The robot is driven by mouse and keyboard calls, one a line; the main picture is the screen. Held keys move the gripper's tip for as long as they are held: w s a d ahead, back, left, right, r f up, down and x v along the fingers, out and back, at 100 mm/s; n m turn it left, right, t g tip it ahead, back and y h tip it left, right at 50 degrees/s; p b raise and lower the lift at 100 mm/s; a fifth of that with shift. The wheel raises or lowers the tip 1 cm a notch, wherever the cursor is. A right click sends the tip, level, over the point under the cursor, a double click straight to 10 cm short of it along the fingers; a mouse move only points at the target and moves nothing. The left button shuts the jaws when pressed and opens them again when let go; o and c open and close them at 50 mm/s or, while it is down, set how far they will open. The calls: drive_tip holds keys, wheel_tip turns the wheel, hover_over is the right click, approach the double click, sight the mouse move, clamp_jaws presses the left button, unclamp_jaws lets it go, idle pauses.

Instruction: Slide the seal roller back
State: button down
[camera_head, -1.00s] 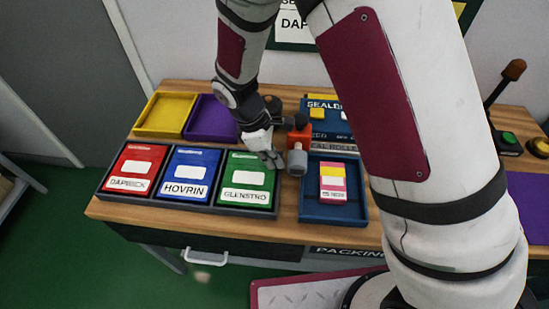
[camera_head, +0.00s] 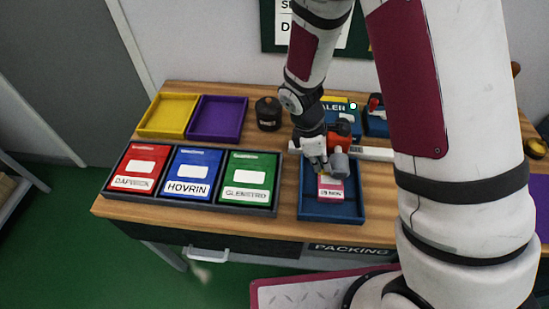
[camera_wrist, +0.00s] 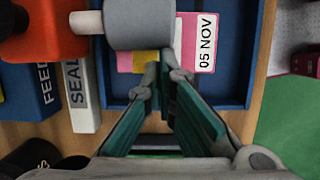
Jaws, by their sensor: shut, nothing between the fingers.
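The seal roller is an orange-red block (camera_head: 341,129) with a grey cylinder (camera_head: 340,164), on a pale rail (camera_head: 376,153) behind the blue tray. The grey cylinder (camera_wrist: 139,24) overhangs the tray at the top of the wrist view, with the orange body (camera_wrist: 42,28) to its left. My gripper (camera_head: 319,171) is shut and empty, just left of the grey cylinder. In the wrist view its fingertips (camera_wrist: 166,75) are just below the cylinder; I cannot tell if they touch it. The blue tray (camera_head: 341,212) holds a pink, yellow and white packet (camera_head: 331,188) marked 05 NOV, partly hidden.
The rack with red, blue and green boxes (camera_head: 187,173) is on the left. Yellow (camera_head: 168,115) and purple (camera_head: 219,118) trays and a dark cylinder (camera_head: 268,114) stand behind. A green light (camera_head: 352,105) shows near the SEALER box. Bare tabletop lies left of the blue tray.

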drive_tip(key=s+d, duration=0.1)
drive_tip(key=d, duration=0.4)
drive_tip(key=s+d+p, duration=0.1)
drive_tip(key=d, duration=0.4)
drive_tip(key=s+d, duration=0.1)
drive_tip(key=d, duration=0.4)
drive_tip(key=shift+d, duration=0.1)
drive_tip(key=w+a+r, duration=0.1)
drive_tip(key=a+r, duration=0.6)
drive_tip(key=r, duration=0.3)
drive_tip(key=shift+w+a+p, duration=0.15)
drive_tip(key=shift+w+p, duration=0.1)
drive_tip(key=shift+p, duration=0.1)
drive_tip(key=shift+r, duration=0.2)
